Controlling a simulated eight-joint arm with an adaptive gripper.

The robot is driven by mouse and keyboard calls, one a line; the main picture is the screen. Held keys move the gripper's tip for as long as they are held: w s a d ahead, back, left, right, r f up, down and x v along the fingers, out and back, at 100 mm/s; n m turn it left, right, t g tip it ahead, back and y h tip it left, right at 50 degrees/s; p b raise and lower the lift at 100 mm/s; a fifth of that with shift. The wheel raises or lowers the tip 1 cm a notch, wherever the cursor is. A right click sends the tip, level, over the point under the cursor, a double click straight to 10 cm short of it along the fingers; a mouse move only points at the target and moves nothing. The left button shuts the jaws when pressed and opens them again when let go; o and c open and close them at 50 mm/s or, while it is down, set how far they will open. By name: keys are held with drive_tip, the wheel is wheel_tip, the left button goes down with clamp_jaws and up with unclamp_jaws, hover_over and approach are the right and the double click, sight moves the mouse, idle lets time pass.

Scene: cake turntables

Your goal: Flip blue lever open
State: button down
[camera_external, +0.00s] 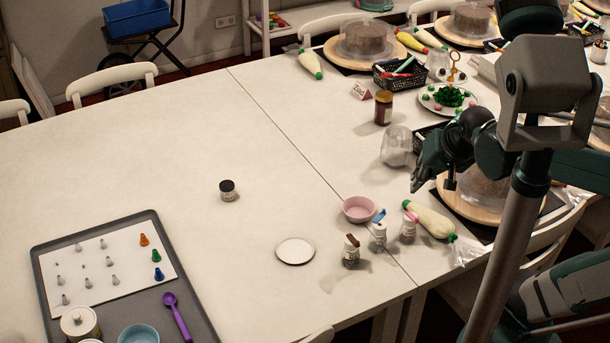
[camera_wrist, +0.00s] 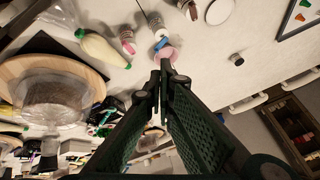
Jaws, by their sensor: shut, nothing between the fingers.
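The blue lever (camera_external: 379,216) sits on top of a small white-and-clear bottle (camera_external: 377,238) that stands upright near the table's right seam. The lever looks tilted up; its exact state is too small to tell. It also shows in the wrist view (camera_wrist: 162,43), just beyond my fingertips. My gripper (camera_external: 416,186) is above the table, up and right of the bottle, apart from it. In the wrist view, my gripper's (camera_wrist: 163,66) fingertips are together, with nothing between them, overlapping the pink bowl in the picture.
A brown-lidded bottle (camera_external: 351,250) and a pink-lidded bottle (camera_external: 408,227) flank the blue-lever one. A pink bowl (camera_external: 358,209) stands close behind. A green-tipped piping bag (camera_external: 432,221) and cake turntable (camera_external: 470,208) are to the right.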

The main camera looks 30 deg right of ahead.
wheel_tip(320, 180, down, 2)
drive_tip(key=w+d+m, duration=0.1)
drive_tip(key=w+m, duration=0.1)
drive_tip(key=m, duration=0.4)
drive_tip(key=m+g+y+p, duration=0.2)
drive_tip(key=m+g+p, duration=0.1)
drive_tip(key=m, duration=1.3)
approach(380, 216)
drive_tip(key=s+d+r, duration=0.3)
drive_tip(key=s+r, duration=0.1)
drive_tip(key=shift+w+d+f+m, duration=0.15)
drive_tip(key=shift+d+f+m, duration=0.2)
drive_tip(key=shift+f+m, duration=0.55)
drive_tip(key=shift+r, duration=0.1)
drive_tip(key=b+x, duration=0.2)
drive_tip(key=x, duration=0.8)
drive_tip(key=shift+w, duration=0.1)
drive_tip(key=shift+w, duration=0.1)
